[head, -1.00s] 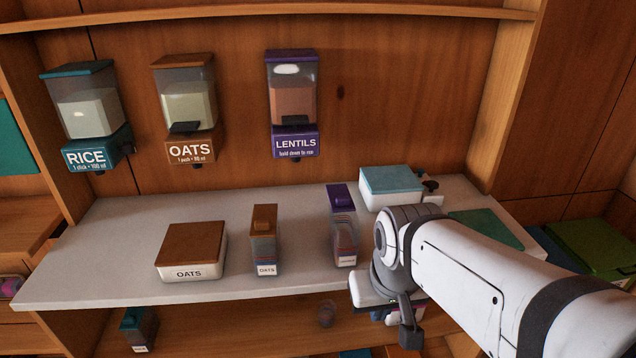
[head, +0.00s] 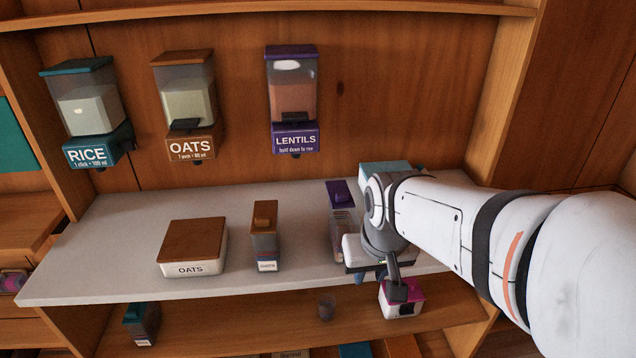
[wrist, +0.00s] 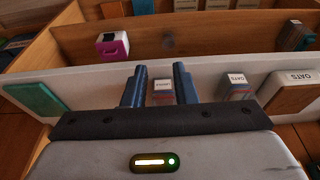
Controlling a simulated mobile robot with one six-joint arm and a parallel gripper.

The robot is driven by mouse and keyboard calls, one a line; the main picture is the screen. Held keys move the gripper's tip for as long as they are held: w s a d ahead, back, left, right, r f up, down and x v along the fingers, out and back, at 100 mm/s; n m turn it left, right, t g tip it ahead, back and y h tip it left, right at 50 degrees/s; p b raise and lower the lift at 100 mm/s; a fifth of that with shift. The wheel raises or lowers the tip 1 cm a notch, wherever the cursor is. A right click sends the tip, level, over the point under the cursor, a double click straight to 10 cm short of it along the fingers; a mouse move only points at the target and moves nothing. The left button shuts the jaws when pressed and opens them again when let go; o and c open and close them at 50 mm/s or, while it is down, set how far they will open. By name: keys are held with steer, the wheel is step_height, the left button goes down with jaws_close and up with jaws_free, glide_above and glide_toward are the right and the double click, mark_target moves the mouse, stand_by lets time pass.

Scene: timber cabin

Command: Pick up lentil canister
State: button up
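The lentil canister (head: 341,222) is a slim clear container with a purple lid. It stands upright on the pale counter, its right side partly hidden by my wrist in the head view. In the wrist view the canister (wrist: 163,92), with its white label, shows between the two blue fingers of my gripper (wrist: 159,67). The gripper is open. A gap shows at the left finger, while the right finger looks very close to the canister; contact cannot be told. The fingertips are mostly hidden in the head view.
A similar oats canister (head: 264,240) and a wide oats box (head: 192,250) stand left on the counter (head: 110,240). A teal-lidded box (head: 385,170) is behind my arm. A pink-and-white container (head: 402,300) sits on the lower shelf. The lentils dispenser (head: 292,95) hangs above.

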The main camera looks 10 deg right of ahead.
mark_target(343, 229)
steer(key=o, duration=0.4)
steer(key=shift+t, duration=0.4)
steer(key=w+p, duration=0.1)
steer(key=w, duration=0.3)
steer(key=w+r+p, duration=0.1)
steer(key=w, duration=0.3)
steer(key=w+p, duration=0.1)
steer(key=w, duration=0.3)
steer(key=shift+w+d+r, duration=0.15)
steer(key=shift+w+r, duration=0.25)
steer(key=o, duration=0.6)
steer(key=shift+t, duration=0.3)
steer(key=w, duration=0.2)
steer(key=w+p, duration=0.1)
steer(key=w, duration=0.2)
steer(key=w+f, duration=0.1)
steer(key=w, duration=0.1)
steer(key=shift+w+d+p, duration=0.2)
steer(key=shift+w+p, duration=0.1)
steer(key=shift+w, duration=0.05)
steer(key=shift+o, duration=0.8)
steer(key=shift+w+f, duration=0.2)
steer(key=shift+f, duration=0.1)
steer(key=p+x, duration=0.1)
steer(key=x, duration=0.6)
steer(key=shift+a+p, duration=0.15)
steer(key=shift+p, duration=0.15)
